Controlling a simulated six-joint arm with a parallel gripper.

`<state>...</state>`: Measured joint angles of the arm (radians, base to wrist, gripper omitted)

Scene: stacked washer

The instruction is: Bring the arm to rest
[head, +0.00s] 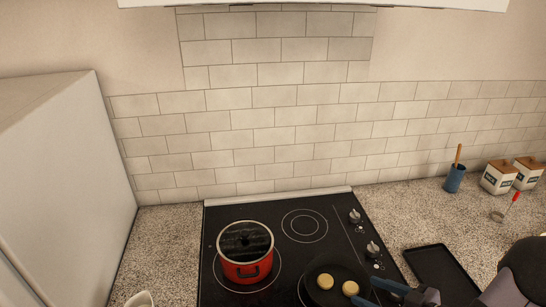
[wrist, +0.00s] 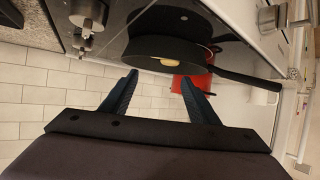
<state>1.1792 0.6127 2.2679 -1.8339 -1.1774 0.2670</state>
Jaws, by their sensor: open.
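My gripper (head: 374,292) is at the lower right of the head view, at the right edge of the frying pan (head: 336,284). In the wrist view my gripper (wrist: 158,78) shows its two blue fingers spread apart with nothing between them. The pan (wrist: 165,50) and its dark handle (wrist: 245,76) lie beyond the fingertips. Two small round yellowish pieces of food (head: 338,285) sit in the pan. Whether a finger touches the pan, I cannot tell.
A dark tray (head: 440,272), a whisk (head: 505,208), a blue utensil holder (head: 454,179) and white canisters (head: 498,178) are to the right. A white cabinet (head: 60,180) stands left.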

